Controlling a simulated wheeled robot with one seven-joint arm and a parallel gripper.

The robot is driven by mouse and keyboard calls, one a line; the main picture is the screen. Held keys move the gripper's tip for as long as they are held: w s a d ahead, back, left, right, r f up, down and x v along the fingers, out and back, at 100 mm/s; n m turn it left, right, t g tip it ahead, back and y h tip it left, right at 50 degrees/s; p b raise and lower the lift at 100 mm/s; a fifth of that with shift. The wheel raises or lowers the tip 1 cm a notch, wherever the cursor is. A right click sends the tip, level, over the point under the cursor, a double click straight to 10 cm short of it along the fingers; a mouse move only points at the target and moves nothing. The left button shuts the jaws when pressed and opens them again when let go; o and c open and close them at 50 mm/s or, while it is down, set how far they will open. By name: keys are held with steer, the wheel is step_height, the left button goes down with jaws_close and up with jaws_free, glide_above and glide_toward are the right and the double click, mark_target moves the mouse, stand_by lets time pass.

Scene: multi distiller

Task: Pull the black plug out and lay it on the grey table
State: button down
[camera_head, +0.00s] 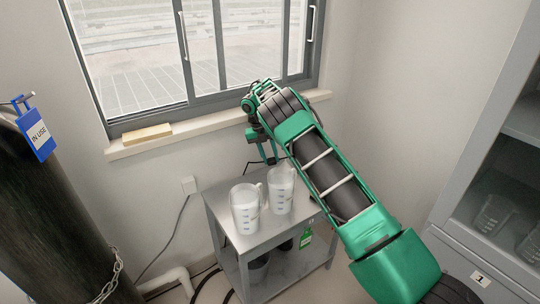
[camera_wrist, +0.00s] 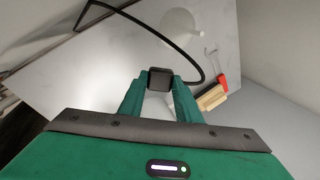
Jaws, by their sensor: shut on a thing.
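My gripper (camera_wrist: 159,82) is shut on the black plug (camera_wrist: 159,76), a small dark block between the green fingertips. A black cable (camera_wrist: 192,58) loops from near the plug across the wrist view. In the head view my gripper (camera_head: 268,158) points down above the back of the grey table (camera_head: 265,238). The plug itself is too small to make out there. A thin piece of dark cable (camera_head: 250,165) shows beside the fingers. The table's pale top (camera_wrist: 105,60) lies below the plug in the wrist view. I cannot tell the plug's exact height above it.
Two measuring jugs with white contents, one left (camera_head: 245,210) and one right (camera_head: 280,190), stand on the table near my gripper. A red-handled tool (camera_wrist: 219,82) and wooden block (camera_wrist: 211,98) show in the wrist view.

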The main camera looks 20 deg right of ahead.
steer(key=shift+f, duration=4.45)
steer(key=c, duration=1.2)
jaws_free()
